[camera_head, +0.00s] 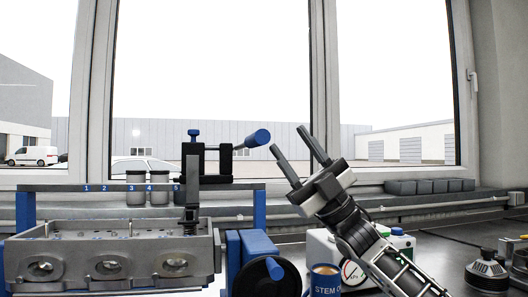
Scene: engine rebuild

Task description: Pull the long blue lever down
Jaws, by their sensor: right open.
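The lever's blue grip (257,139) sticks out to the right and slightly up from a black clamp-like fixture (212,163) above the engine head. A thin rod joins the grip to the fixture. My right gripper (287,138) is open and empty, its two dark fingers pointing up and left. In the picture its fingertips are just right of the blue grip, with a small gap between them. I cannot tell the difference in depth. My left gripper is not in view.
The grey cylinder head (110,258) stands at the left under a blue-legged numbered rail (105,187). Below my right gripper are a blue block with a black wheel (258,278), a "STEM" cup (325,282) and a white gauge box (322,246). Grey bins (430,186) line the sill.

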